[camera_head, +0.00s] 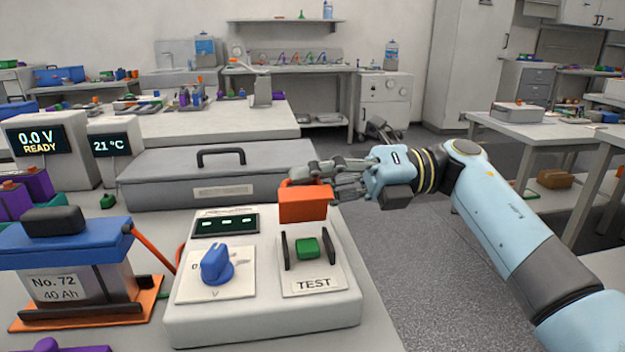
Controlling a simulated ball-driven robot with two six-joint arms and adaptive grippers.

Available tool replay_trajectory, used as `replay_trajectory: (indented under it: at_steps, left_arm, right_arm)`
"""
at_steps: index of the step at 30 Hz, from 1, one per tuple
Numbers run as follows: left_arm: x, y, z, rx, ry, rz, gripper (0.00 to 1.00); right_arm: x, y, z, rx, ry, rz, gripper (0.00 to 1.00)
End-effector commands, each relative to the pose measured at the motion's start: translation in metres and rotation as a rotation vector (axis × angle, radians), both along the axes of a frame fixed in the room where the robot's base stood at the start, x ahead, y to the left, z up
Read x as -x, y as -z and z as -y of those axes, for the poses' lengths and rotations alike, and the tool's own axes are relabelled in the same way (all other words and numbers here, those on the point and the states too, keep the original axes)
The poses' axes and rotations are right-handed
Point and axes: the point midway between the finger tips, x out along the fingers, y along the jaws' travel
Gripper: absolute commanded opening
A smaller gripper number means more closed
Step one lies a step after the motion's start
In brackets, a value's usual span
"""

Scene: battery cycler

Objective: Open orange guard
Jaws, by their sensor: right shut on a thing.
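The orange guard (303,204) stands raised at the back of the TEST plate (313,283) on the white control box (262,328). The green button (307,248) below it is uncovered, between two dark side brackets. My right gripper (335,183) comes in from the right and is shut on the guard at its upper right edge. The fingers hide part of that edge. My left gripper is not in the view.
A blue knob (217,264) and a small dark display (225,224) are on the box, left of the button. A grey lidded case (150,172) lies behind. A battery labelled No. 72 (75,282) stands at the left. Open floor lies to the right.

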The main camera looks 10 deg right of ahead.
Motion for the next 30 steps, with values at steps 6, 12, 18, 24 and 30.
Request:
replay_trajectory:
  at_steps: [6,12,18,24,30]
  left_arm:
    - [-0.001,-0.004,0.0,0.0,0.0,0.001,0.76]
    - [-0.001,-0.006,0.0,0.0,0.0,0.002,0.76]
    - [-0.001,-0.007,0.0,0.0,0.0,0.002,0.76]
    - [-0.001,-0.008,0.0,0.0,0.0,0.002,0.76]
    - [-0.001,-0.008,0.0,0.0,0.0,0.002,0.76]
  right_arm:
    - [-0.01,0.004,0.0,0.004,0.001,-0.177,0.0]
    - [-0.015,0.008,0.0,0.004,0.001,-0.294,0.0]
    - [-0.019,0.01,0.0,0.004,0.0,-0.361,0.0]
    - [-0.02,0.011,0.0,0.004,0.0,-0.388,0.0]
    - [-0.02,0.011,0.0,0.005,-0.001,-0.391,0.0]
